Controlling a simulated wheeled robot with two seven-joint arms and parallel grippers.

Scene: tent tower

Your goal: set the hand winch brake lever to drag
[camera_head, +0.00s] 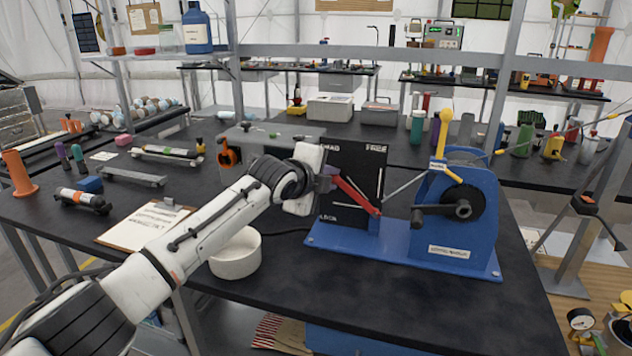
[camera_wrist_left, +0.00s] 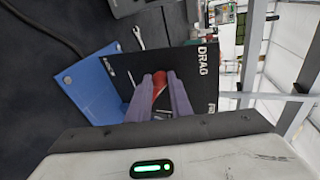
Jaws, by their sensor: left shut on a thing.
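The blue hand winch (camera_head: 440,235) stands on the black table, with a yellow-knobbed crank and a dark drum hub. A black panel (camera_head: 362,160) beside it carries white labels; DRAG is readable in the left wrist view, at the panel's upper part (camera_wrist_left: 205,75). The red brake lever (camera_head: 358,197) slants up and left from its lower-right end across the panel. My left gripper (camera_head: 327,180) is shut on the lever's upper-left end. In the left wrist view its fingers (camera_wrist_left: 160,90) flank the red handle (camera_wrist_left: 159,83). My right gripper is not in view.
A grey box (camera_head: 262,137) stands behind the arm. Free tabletop lies in front of the winch (camera_head: 400,310). Bottles and tools stand on the tables behind.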

